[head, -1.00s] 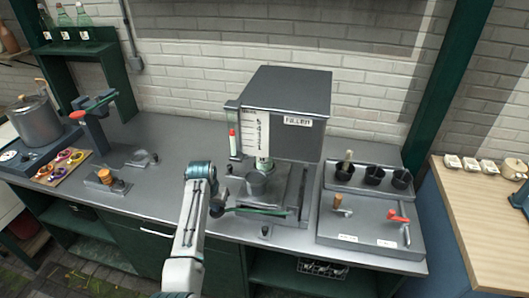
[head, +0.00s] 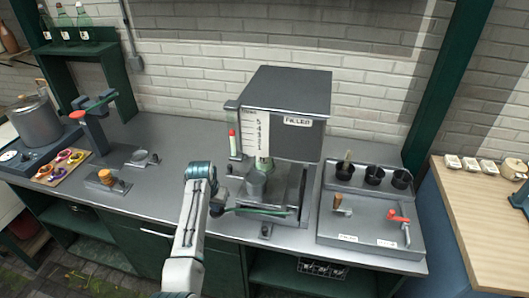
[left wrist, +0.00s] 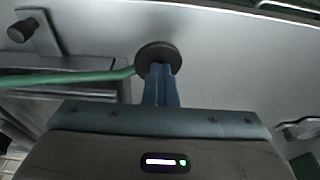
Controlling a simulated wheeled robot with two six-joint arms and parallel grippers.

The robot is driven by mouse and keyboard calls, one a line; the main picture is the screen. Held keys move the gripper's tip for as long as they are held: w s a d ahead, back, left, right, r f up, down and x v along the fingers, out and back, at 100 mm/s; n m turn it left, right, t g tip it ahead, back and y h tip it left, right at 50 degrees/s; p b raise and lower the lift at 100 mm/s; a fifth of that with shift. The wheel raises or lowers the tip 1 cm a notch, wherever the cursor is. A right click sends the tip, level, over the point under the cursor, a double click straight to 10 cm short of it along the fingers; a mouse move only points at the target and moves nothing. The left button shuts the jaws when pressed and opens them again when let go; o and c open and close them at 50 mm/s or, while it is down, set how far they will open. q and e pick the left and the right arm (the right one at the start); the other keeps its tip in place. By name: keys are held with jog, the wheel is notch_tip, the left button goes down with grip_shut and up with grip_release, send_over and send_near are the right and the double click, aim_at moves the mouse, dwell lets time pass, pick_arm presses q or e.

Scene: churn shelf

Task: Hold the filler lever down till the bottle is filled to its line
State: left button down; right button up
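The filler (head: 290,88) is a big grey box with a label and a white numbered scale (head: 262,133) on its front left. Below it, a greenish bottle (head: 264,164) shows only in part, behind a grey cylinder (head: 255,184); its fill level and line cannot be made out. The green filler lever (head: 258,211) runs out to the left and ends in a black knob, clear in the left wrist view (left wrist: 158,56). My left gripper (head: 217,208) is at this knob. Its blue fingers (left wrist: 161,84) are together against the knob, not visibly around it. My right gripper is out of view.
A grey station (head: 370,232) with black cups and red and wooden handles stands right of the filler. A pot (head: 36,121), a red-and-green device (head: 95,120) and a tray of coloured rings (head: 62,166) are at the left.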

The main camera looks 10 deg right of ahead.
pick_arm(q)
jog(key=shift+s+f, duration=0.25)
jog(key=shift+f, duration=0.1)
jog(key=shift+w+d+r+p, duration=0.1)
jog(key=shift+w+r+p, duration=0.1)
jog(key=shift+r, duration=0.3)
jog(key=shift+w+d+r+p, duration=0.1)
jog(key=shift+w+r+p, duration=0.1)
jog(key=shift+r, duration=0.25)
jog(key=shift+s+r, duration=0.1)
jog(key=shift+r, duration=0.15)
jog(key=shift+w+v, duration=0.1)
jog(key=shift+v, duration=0.5)
jog(key=shift+w+v, duration=0.15)
jog(key=shift+v, duration=0.45)
jog(key=shift+w, duration=0.1)
jog(key=shift+w+v, duration=0.1)
jog(key=shift+v, duration=0.55)
jog(key=shift+w+v, duration=0.15)
jog(key=shift+v, duration=0.45)
jog(key=shift+s+a, duration=0.1)
